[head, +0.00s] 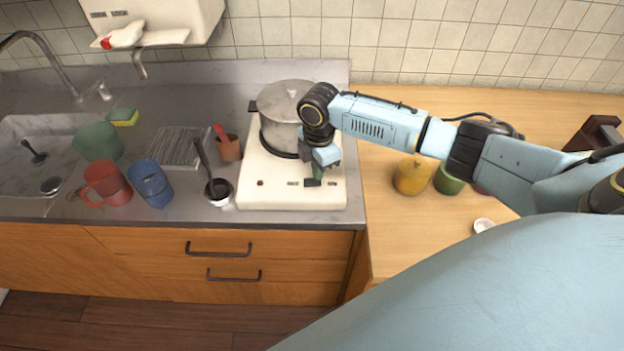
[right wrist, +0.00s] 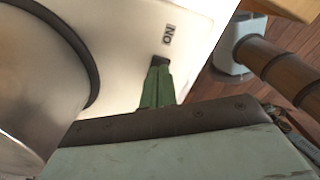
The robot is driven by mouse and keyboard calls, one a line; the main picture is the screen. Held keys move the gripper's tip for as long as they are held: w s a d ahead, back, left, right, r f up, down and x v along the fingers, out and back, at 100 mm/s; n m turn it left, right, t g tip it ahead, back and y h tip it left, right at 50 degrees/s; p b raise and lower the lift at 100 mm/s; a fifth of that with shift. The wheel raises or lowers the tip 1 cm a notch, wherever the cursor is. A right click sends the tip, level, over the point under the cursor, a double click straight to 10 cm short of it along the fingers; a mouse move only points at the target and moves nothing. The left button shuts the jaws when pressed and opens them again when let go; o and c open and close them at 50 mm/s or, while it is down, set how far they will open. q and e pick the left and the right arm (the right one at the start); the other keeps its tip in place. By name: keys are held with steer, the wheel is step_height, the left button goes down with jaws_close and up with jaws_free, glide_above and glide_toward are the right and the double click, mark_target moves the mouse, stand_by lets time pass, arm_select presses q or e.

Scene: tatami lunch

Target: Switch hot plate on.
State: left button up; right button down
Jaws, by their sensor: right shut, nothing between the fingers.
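The hot plate (head: 262,196) is a cream, flat unit on the grey counter. A steel pot (head: 280,101) stands on it. In the right wrist view the hot plate's cream top (right wrist: 130,28) carries an "ON" label (right wrist: 168,35) and a small dark switch (right wrist: 160,60). My right gripper (head: 318,180) is over the front right part of the hot plate. Its green fingers (right wrist: 158,72) are shut and empty, with the tips at the dark switch; I cannot tell whether they press it. My left gripper is not in view.
A yellow pot (head: 411,177) is on the wooden counter at right. The pot's side (right wrist: 30,100) is close to my right wrist.

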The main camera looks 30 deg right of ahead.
steer(key=shift+f+b, duration=0.5)
steer(key=shift+f, duration=0.55)
stand_by(0.4)
steer(key=shift+s, duration=0.1)
step_height(320, 180, up, 7)
steer(key=p, duration=0.8)
steer(key=shift+r, duration=0.1)
stand_by(0.4)
